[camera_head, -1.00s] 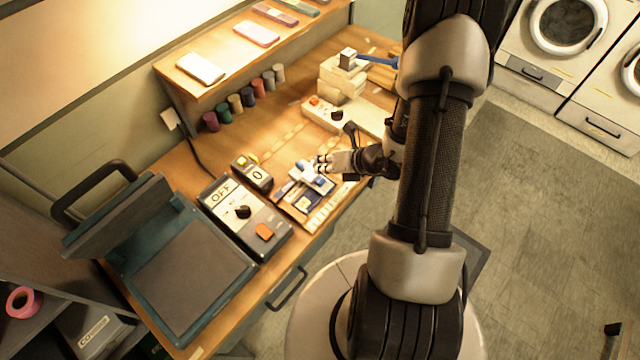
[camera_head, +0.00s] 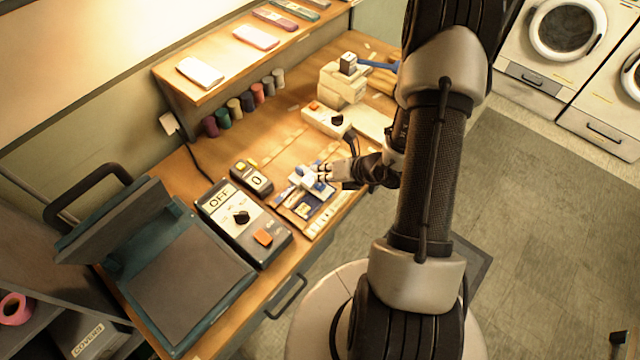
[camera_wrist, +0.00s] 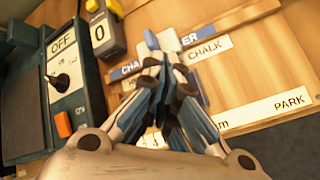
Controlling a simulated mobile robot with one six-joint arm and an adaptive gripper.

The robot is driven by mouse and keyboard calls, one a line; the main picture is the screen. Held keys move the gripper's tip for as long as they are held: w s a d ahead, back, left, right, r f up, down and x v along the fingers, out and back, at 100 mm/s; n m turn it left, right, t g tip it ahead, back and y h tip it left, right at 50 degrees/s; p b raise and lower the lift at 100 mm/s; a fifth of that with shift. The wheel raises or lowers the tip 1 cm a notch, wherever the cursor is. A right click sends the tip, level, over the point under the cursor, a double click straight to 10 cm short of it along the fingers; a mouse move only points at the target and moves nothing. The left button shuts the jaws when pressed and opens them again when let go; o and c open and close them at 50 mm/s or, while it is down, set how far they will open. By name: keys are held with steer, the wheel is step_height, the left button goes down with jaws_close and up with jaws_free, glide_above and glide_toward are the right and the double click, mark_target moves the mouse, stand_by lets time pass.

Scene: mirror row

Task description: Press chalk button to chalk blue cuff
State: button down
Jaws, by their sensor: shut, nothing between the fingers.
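In the wrist view my gripper (camera_wrist: 160,68) is shut and empty, its fingertips over a wooden board (camera_wrist: 225,85). A white label reading CHALK (camera_wrist: 208,50) lies just right of the fingertips. A partly covered blue label (camera_wrist: 130,68) lies to their left. A blue and pale piece (camera_wrist: 153,40) shows just beyond the tips; I cannot tell whether it is the button or the cuff, nor whether the tips touch it. In the head view my gripper (camera_head: 318,175) is low over the same board (camera_head: 288,204), hiding part of its blue and white parts.
A grey box reading OFF (camera_head: 228,212), with a black knob and orange button, and a counter reading 0 (camera_head: 253,177) stand left of the board. An open flat press (camera_head: 190,280) is farther left. Thread spools (camera_head: 234,108) stand at the back. A PARK strip (camera_wrist: 270,108) edges the board.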

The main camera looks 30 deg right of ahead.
steer(key=shift+f, duration=0.15)
stand_by(0.5)
steer(key=shift+f+b, duration=0.25)
steer(key=shift+b, duration=0.2)
steer(key=shift+f+b, duration=0.55)
stand_by(0.5)
steer(key=shift+r, duration=0.15)
steer(key=shift+r+p, duration=0.7)
steer(key=shift+r, duration=0.1)
steer(key=shift+r+p, duration=1.95)
steer(key=shift+r, duration=0.55)
